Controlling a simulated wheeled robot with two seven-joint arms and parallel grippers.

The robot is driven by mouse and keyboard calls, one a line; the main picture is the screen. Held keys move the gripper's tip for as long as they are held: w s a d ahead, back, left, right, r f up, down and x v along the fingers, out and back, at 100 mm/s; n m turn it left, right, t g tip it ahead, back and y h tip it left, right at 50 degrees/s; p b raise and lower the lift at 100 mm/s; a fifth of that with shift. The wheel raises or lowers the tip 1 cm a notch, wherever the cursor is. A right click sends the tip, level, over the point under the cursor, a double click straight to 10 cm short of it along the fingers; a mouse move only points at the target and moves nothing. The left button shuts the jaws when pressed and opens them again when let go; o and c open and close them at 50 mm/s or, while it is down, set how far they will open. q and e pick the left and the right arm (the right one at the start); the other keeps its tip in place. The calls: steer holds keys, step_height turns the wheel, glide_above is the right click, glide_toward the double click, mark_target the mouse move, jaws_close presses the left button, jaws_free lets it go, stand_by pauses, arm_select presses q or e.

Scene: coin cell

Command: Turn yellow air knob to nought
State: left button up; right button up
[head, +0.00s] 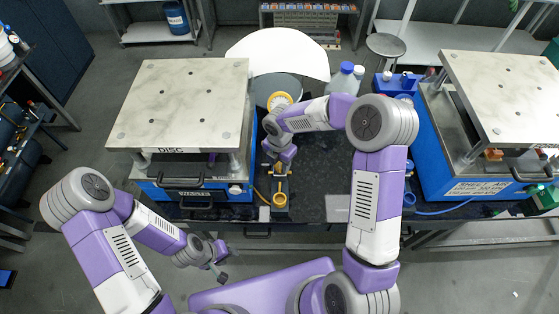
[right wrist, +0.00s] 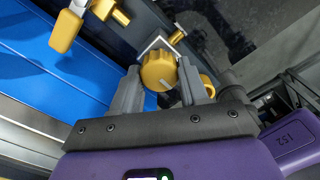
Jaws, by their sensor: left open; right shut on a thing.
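The yellow air knob (right wrist: 158,72) sits between the two grey fingers of my right gripper (right wrist: 158,88) in the right wrist view. The fingers are shut on its sides. A pale pointer mark shows on the knob's face, towards the lower right. I cannot read any scale. In the head view my right gripper (head: 279,160) is at the yellow fittings between the two presses, and it mostly hides the knob. My left gripper (head: 220,268) is open and empty, low at the front left, away from the bench.
A press marked DISC (head: 180,100) stands left, another press (head: 510,95) right. A yellow lever (right wrist: 65,32) is near the knob in the wrist view.

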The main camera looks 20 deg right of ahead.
mark_target(280, 164)
stand_by(0.4)
steer(key=o, duration=1.1)
steer(key=shift+c, duration=0.2)
step_height(280, 164, up, 8)
steer(key=shift+f, duration=0.2)
